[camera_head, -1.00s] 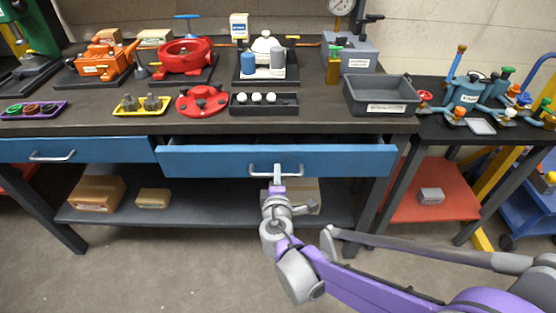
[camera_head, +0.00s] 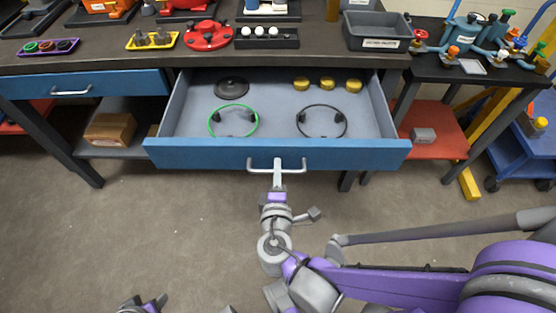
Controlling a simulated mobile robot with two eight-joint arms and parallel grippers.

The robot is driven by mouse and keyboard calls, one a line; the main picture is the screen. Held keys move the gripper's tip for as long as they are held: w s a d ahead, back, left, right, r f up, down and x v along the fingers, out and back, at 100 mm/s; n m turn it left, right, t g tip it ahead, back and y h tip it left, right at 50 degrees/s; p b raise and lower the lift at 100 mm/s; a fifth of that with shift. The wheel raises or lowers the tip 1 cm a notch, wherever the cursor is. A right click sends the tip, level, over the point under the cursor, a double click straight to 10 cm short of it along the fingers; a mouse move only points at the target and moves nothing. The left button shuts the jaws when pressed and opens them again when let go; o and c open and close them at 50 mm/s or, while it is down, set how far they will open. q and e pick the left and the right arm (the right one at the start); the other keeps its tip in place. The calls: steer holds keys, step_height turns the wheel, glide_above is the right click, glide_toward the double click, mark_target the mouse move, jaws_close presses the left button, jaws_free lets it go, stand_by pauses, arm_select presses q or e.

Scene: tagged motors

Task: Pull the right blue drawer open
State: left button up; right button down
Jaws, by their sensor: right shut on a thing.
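The right blue drawer (camera_head: 200,154) is pulled well out from under the dark workbench, and its grey inside shows. In it lie a dark round disc (camera_head: 231,88), a green ring (camera_head: 212,122), a black ring (camera_head: 300,122) and several yellow round parts (camera_head: 327,84). My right gripper (camera_head: 277,168) is shut on the silver bar handle (camera_head: 293,168) at the middle of the drawer front. Part of my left gripper (camera_head: 143,304) shows at the bottom edge; its fingers are not clear enough to judge.
The left blue drawer (camera_head: 105,84) is closed. The workbench top (camera_head: 110,57) holds a yellow tray (camera_head: 152,39), a red round fixture (camera_head: 207,36) and a grey bin (camera_head: 376,30). A cardboard box (camera_head: 110,129) sits on the lower shelf. The floor in front is clear.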

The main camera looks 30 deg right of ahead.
steer(key=shift+s+a, duration=0.4)
steer(key=shift+s, duration=0.25)
steer(key=c, duration=1.1)
jaws_free()
steer(key=shift+c, duration=0.2)
steer(key=p+v, duration=0.2)
steer(key=v, duration=0.8)
steer(key=shift+s+a, duration=0.15)
steer(key=shift+s, duration=0.2)
